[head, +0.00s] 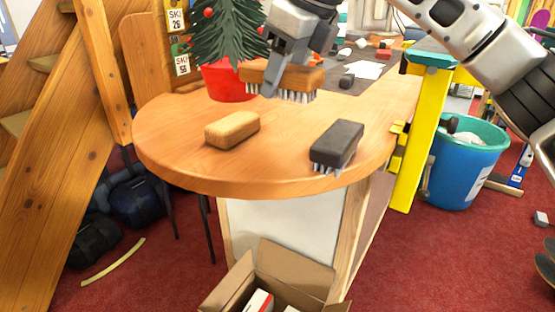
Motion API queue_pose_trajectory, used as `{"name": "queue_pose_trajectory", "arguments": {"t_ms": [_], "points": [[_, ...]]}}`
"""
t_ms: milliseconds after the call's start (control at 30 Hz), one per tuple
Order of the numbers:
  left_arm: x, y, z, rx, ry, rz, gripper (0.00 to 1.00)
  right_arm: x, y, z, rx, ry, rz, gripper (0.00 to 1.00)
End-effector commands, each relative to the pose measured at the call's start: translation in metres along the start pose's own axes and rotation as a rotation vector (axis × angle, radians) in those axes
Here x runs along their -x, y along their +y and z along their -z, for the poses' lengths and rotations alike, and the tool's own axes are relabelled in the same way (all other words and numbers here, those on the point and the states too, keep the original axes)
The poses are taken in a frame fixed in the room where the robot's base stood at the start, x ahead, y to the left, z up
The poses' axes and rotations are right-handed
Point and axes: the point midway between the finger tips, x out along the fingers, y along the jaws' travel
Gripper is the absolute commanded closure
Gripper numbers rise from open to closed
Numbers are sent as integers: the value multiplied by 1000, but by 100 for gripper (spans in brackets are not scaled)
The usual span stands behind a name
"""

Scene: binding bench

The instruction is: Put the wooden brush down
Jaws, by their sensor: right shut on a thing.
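The wooden brush (305,77) has a brown wooden back and pale bristles pointing down. My right gripper (279,82) is shut on it and holds it over the back part of the round wooden table (250,170). The bristles seem to be above the tabletop, but I cannot tell the exact gap. The gripper's finger hides part of the brush's near side. My left gripper is not in view.
A tan block (232,130) lies on the table at the left, and a dark grey brush (337,146) at the right front. A red pot (228,82) with a small tree stands behind. A yellow post (418,140) is at the right. An open cardboard box (238,285) is below.

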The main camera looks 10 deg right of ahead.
Motion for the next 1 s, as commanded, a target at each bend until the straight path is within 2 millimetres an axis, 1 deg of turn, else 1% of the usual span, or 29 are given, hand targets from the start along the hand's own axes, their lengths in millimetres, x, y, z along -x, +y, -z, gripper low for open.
{"name": "queue_pose_trajectory", "arguments": {"t_ms": [33, 233, 300, 467, 700, 1000], "points": [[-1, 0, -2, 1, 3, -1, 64, -9, 0, 4, 1, 1, -1, 71], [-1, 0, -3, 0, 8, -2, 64, -42, 0, 18, 1, 2, -1, 71], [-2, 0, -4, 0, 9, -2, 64, -50, 0, 22, 1, 1, -1, 71], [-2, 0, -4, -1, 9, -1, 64, -61, 0, 26, 0, 0, -1, 71], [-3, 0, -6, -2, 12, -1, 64, -90, 0, 38, 2, 1, -1, 71], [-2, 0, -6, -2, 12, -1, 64, -93, 0, 39, 2, -1, 0, 71]]}}
